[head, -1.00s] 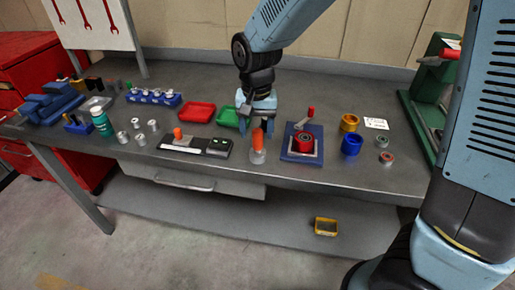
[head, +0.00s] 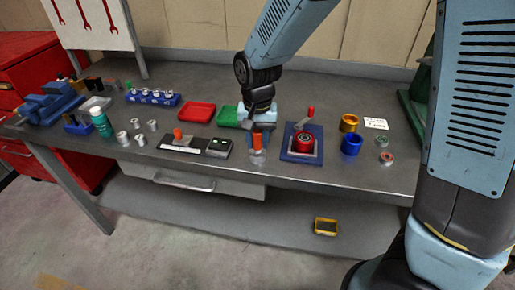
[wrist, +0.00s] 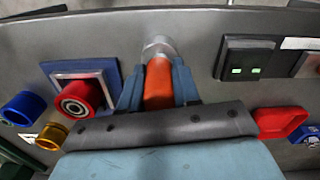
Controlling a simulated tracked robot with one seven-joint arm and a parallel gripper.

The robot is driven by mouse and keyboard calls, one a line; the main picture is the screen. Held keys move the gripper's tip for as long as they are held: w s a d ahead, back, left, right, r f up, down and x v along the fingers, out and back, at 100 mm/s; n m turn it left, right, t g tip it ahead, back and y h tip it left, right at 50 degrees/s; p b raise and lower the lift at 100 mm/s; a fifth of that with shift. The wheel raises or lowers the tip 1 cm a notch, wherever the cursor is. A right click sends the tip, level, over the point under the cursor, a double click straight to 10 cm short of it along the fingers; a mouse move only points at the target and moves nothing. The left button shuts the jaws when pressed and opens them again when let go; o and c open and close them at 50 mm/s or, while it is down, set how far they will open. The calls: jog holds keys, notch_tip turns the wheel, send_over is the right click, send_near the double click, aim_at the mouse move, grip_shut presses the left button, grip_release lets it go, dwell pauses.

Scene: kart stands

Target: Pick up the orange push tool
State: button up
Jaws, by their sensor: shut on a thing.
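The orange push tool (head: 257,142) stands upright near the front edge of the bench, left of the blue fixture. Its lower end meets a metal base (head: 257,157). My gripper (head: 259,139) has come down over it from behind. In the wrist view my gripper (wrist: 158,92) has its two blue fingers on either side of the orange push tool (wrist: 157,84), shut on it. The metal end (wrist: 158,47) shows beyond the fingertips. I cannot tell whether the tool is lifted off the bench.
The blue fixture (head: 288,155) with a red bearing part (head: 304,143) stands close on the right. A black box with green lights (head: 218,147) is close on the left. Red (head: 197,112) and green (head: 228,116) trays lie behind. Gold (head: 349,122) and blue (head: 351,144) cups stand further right.

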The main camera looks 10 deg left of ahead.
aim_at(258, 130)
jog(key=c, duration=0.4)
jog(key=shift+o, duration=0.2)
jog(key=shift+r, duration=0.45)
notch_tip(258, 130, up, 3)
jog(key=shift+f, duration=0.2)
jog(key=s+d+r, duration=0.8)
jog(key=s+r, duration=0.1)
jog(key=s, duration=0.1)
jog(key=shift+s+d+r, duration=0.15)
jog(key=shift+s+d, duration=0.05)
jog(key=shift+s, duration=0.2)
